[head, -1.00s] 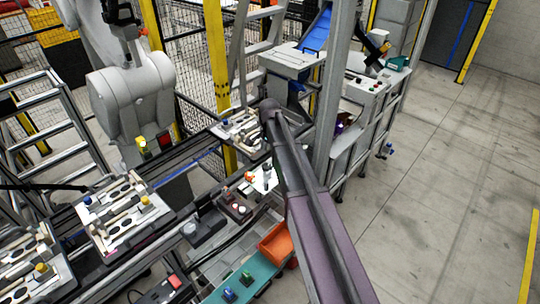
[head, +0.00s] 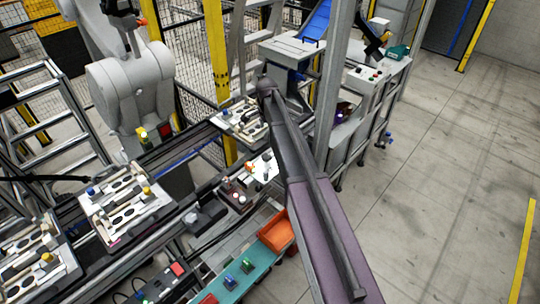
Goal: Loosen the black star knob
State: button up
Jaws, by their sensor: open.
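My gripper is not in view; only my purple-grey arm shows, reaching from the bottom edge to the middle. I cannot make out a black star knob. Fixture pallets stand on the conveyor line at left: a near pallet (head: 119,235) with a blue knob (head: 90,190) and a yellow knob (head: 147,190), and another pallet (head: 55,290) at the lower left. A far pallet (head: 232,112) lies just left of my arm, which may hide part of it. Its small parts are too small to tell apart.
An orange bin (head: 275,232) and a teal surface (head: 239,280) with small coloured parts lie left of my arm. A grey industrial robot (head: 133,92) and a yellow post (head: 217,60) stand behind the conveyor. Open floor (head: 455,170) lies at right.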

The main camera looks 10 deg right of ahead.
aim_at(267, 155)
jog(key=shift+f+b, duration=6.4)
jog(key=shift+f, duration=0.15)
